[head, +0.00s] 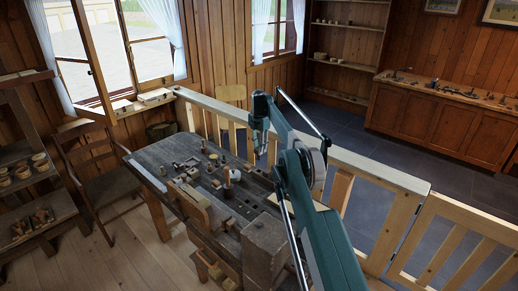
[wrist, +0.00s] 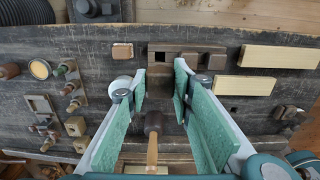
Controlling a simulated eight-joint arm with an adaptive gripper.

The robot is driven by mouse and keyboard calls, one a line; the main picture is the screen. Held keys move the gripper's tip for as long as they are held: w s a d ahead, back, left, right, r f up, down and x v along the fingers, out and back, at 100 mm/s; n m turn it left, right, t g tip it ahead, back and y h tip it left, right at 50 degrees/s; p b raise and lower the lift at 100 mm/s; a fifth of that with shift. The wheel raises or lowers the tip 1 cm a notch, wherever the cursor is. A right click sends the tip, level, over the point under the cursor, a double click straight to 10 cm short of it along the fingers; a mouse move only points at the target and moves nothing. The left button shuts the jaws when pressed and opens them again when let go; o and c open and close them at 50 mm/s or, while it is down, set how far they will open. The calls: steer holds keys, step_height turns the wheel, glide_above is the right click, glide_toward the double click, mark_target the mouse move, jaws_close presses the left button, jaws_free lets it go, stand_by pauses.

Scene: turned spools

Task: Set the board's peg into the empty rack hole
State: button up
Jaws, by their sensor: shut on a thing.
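My gripper (wrist: 160,82) has its two green-padded fingers on either side of a brown wooden piece (wrist: 161,88), which I take for the peg; its outline merges with the wood behind it. A brown block (wrist: 207,52) with dark square openings lies just beyond the fingertips and is partly covered by the right finger. At the left of the wrist view, several turned pegs (wrist: 70,88) lie by a strip, and a small board (wrist: 40,104) lies beside them. I cannot tell which hole is the empty rack hole. In the head view my gripper (head: 259,150) hangs above the workbench.
The dark workbench (head: 160,150) carries many small pieces. A mallet (wrist: 152,125) lies below the fingers. Two pale wooden bars (wrist: 280,56) (wrist: 244,85) lie to the right, and a small block (wrist: 122,51) to the left. A wooden railing (head: 370,166) runs behind the bench.

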steer(key=shift+f+b, duration=1)
steer(key=shift+f, duration=3.75)
steer(key=shift+f+b, duration=0.5)
steer(key=shift+f, duration=0.6)
steer(key=shift+f+b, duration=0.35)
steer(key=o, duration=1.3)
steer(key=shift+o, duration=0.2)
steer(key=shift+r, duration=0.2)
steer(key=shift+r+p, duration=0.85)
steer(key=shift+r, duration=3)
